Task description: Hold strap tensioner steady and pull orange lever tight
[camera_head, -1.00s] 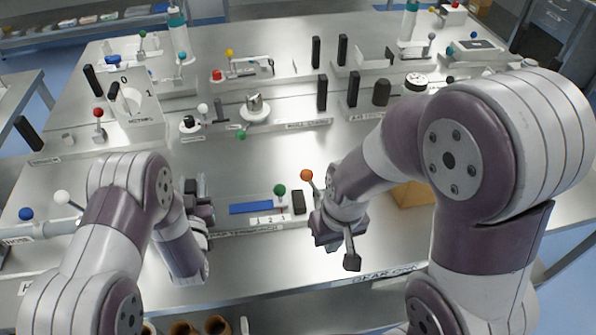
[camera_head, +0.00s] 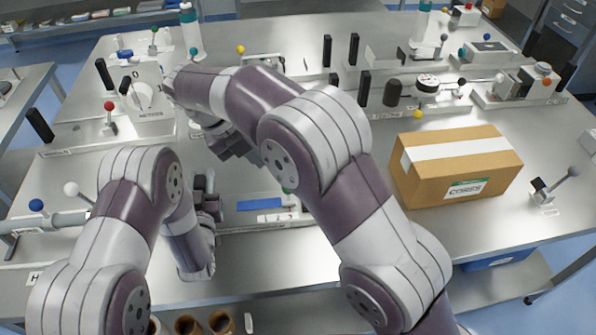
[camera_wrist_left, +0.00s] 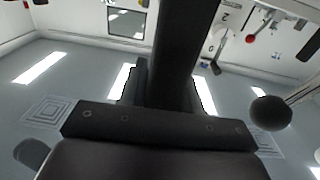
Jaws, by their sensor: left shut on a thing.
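The strap tensioner is taken to be the low fixture in front of me, with a flat blue bar (camera_head: 260,204) and a small numbered label strip. My left gripper (camera_head: 207,200) is at the fixture's left end, shut on a dark part of it. In the left wrist view a thick dark bar (camera_wrist_left: 172,55) runs down to this gripper. My right gripper (camera_head: 235,148) hangs behind and above the left one, beside a raised right forearm. Its fingertips are too unclear to judge. The lever with the orange ball is hidden behind my right arm.
A taped cardboard box (camera_head: 455,180) stands on the right of the bench. A grey-knobbed lever (camera_head: 556,186) is right of it. A dial panel (camera_head: 145,95) and a red-knobbed lever (camera_head: 109,115) stand at the left. Several fixtures with black posts line the back.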

